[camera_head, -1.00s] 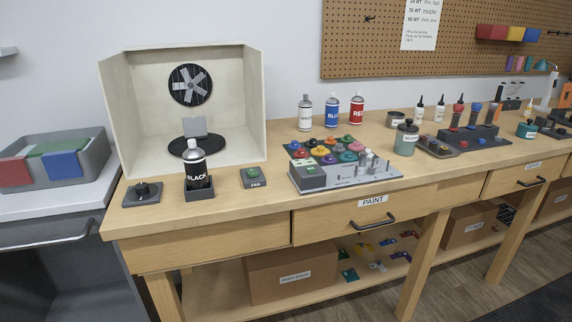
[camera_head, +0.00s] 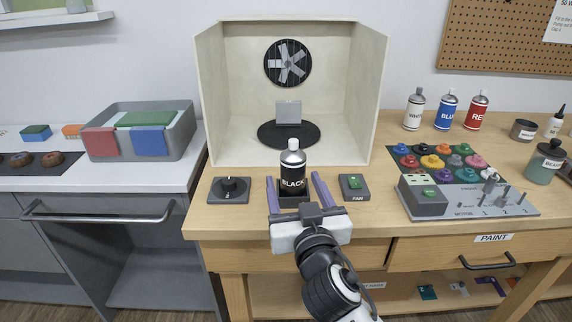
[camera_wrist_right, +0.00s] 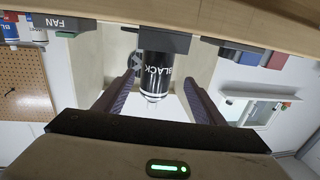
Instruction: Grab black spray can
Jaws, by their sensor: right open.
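The black spray can (camera_head: 293,172) stands upright in a dark holder (camera_head: 290,204) near the front edge of the wooden bench, in front of the spray booth. Its top is silver-white. My right gripper (camera_head: 298,184) is open, with one purple-grey finger on each side of the can and a visible gap to both. In the right wrist view the can (camera_wrist_right: 155,72) appears upside down between the fingers (camera_wrist_right: 157,95), nearer their far ends. My left gripper is not in view.
A dark knob box (camera_head: 229,190) sits left of the can and a fan switch box (camera_head: 354,187) right of it. The booth (camera_head: 225,100) with a round turntable (camera_head: 268,134) stands behind. White, blue and red cans (camera_head: 446,110) stand farther right.

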